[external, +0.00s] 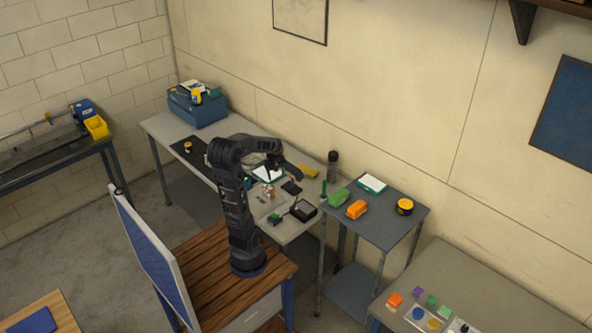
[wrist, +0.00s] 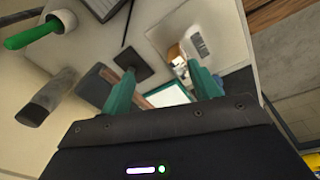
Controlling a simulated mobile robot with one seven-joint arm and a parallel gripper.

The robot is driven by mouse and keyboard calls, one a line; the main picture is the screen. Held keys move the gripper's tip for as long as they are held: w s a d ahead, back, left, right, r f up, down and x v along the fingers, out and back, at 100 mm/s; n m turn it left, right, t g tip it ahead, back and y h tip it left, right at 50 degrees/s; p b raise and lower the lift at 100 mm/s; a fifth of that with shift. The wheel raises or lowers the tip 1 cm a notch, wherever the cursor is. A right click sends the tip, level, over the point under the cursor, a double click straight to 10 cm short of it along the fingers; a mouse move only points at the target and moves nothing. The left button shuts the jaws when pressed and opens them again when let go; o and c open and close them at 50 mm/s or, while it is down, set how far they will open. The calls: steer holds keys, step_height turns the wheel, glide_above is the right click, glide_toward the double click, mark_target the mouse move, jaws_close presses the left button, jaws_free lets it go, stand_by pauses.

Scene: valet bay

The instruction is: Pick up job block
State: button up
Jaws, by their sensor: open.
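My gripper (external: 291,187) reaches over the grey workbench (external: 158,124) from my arm's wooden-topped base. In the wrist view its two teal fingers (wrist: 162,88) are apart, with nothing held between them. A white panel with a brown and green edge (wrist: 167,96) shows beyond and between the fingers. A pale tray (wrist: 222,18) holds small white and orange-brown items (wrist: 178,54); the items also show in the external view (external: 268,190). No piece can be surely told as the job block.
A dark upright cylinder (external: 333,163) stands at the bench's back edge. A black box (external: 303,210) sits near its right end. A green handle (wrist: 30,36) sticks out of a grey cup (wrist: 62,20). A blue toolbox (external: 197,107) stands at the far left end.

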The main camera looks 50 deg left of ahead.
mark_target(268, 186)
steer(key=a+f+n, duration=0.2)
steer(key=a, duration=0.1)
steer(key=a+f+n+g, duration=0.1)
steer(key=a+f, duration=0.1)
steer(key=a, duration=0.1)
steer(key=w+a+f+n, duration=0.1)
steer(key=a+f+n, duration=0.1)
steer(key=a+f, duration=0.1)
steer(key=shift+a+n, duration=0.2)
steer(key=shift+n, duration=0.1)
step_height(268, 186, down, 5)
steer(key=shift+f, duration=0.2)
steer(key=shift+w+d+f, duration=0.1)
steer(key=shift+f, duration=1.25)
steer(key=shift+w+d+f, duration=0.1)
steer(key=shift+f, duration=1.25)
steer(key=c, duration=1.1)
step_height(268, 186, up, 20)
steer(key=shift+w+r, duration=0.1)
